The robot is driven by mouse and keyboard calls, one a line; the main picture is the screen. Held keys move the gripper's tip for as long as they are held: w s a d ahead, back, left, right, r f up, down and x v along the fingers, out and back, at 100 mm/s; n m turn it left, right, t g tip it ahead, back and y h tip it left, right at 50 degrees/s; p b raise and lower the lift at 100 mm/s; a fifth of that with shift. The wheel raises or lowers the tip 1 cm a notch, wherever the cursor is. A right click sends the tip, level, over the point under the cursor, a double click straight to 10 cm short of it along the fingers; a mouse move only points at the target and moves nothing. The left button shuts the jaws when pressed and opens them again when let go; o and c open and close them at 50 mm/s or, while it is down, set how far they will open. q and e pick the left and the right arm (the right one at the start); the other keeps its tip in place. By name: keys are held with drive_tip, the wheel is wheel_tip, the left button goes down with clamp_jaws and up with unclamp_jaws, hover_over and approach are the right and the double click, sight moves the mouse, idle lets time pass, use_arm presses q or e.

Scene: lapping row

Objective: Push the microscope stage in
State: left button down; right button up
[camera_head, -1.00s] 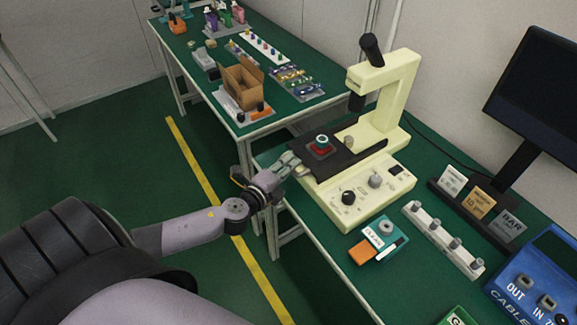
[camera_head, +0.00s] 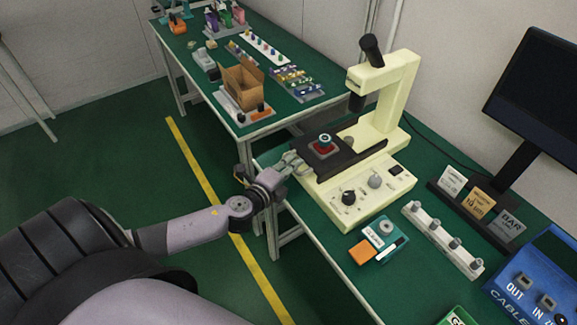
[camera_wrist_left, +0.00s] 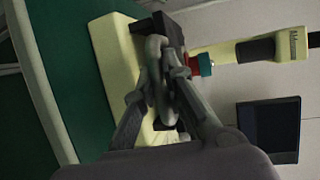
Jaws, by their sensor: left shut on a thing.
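The cream microscope (camera_head: 392,95) stands on the green bench at centre right. Its black stage (camera_head: 352,155) sticks out to the left over the base and carries a small red and teal sample (camera_head: 324,146). My left gripper (camera_head: 291,163) is at the stage's left end. In the left wrist view the left gripper (camera_wrist_left: 165,85) is shut on a grey loop-shaped handle (camera_wrist_left: 155,65) at the stage's end. The dark stage end (camera_wrist_left: 181,24) is partly hidden behind the fingers. My right gripper is in neither view.
The microscope base has knobs on its front (camera_head: 348,197). A teal and orange device (camera_head: 378,241), a pale strip with several knobs (camera_head: 443,241), label cards (camera_head: 478,204), a monitor (camera_head: 535,90) and a blue box (camera_head: 535,285) stand nearby. Another bench (camera_head: 225,75) holds a cardboard box (camera_head: 240,85).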

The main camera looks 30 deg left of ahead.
sight(322, 150)
use_arm(q)
drive_tip(key=w+d, duration=0.1)
drive_tip(key=w, duration=0.2)
drive_tip(key=w+d, duration=0.1)
drive_tip(key=w, duration=0.2)
drive_tip(key=w+d, duration=0.2)
drive_tip(key=w, duration=0.1)
drive_tip(key=shift+w, duration=0.3)
drive_tip(key=c, duration=2.1)
unclamp_jaws()
drive_tip(key=shift+r, duration=0.1)
drive_tip(key=o, duration=0.5)
drive_tip(key=shift+w, duration=0.1)
drive_tip(key=shift+c, duration=0.2)
drive_tip(key=s+r, duration=0.2)
drive_tip(key=s, duration=0.9)
drive_tip(key=shift+s, duration=0.35)
drive_tip(key=shift+d+r, duration=0.1)
